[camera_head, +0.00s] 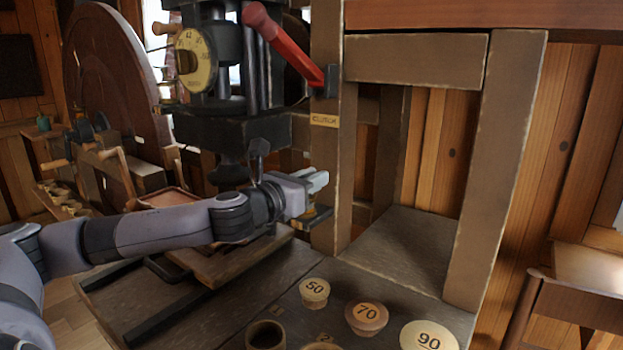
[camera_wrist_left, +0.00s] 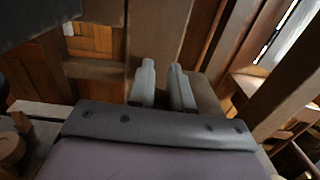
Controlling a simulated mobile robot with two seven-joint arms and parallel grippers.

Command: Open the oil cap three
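No cap marked three can be made out in either view. My left gripper (camera_head: 318,181) reaches in from the left in front of the upright wooden post, below a small yellow label plate (camera_head: 325,120). Its two fingers also show in the left wrist view (camera_wrist_left: 162,75), with a narrow gap and nothing between them. Just below the fingers a small dark and brassy fitting (camera_head: 316,217) shows, partly hidden by the gripper; I cannot tell what it is. My right gripper is not in view.
A red lever (camera_head: 285,45) and a dial (camera_head: 195,61) are above the arm.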

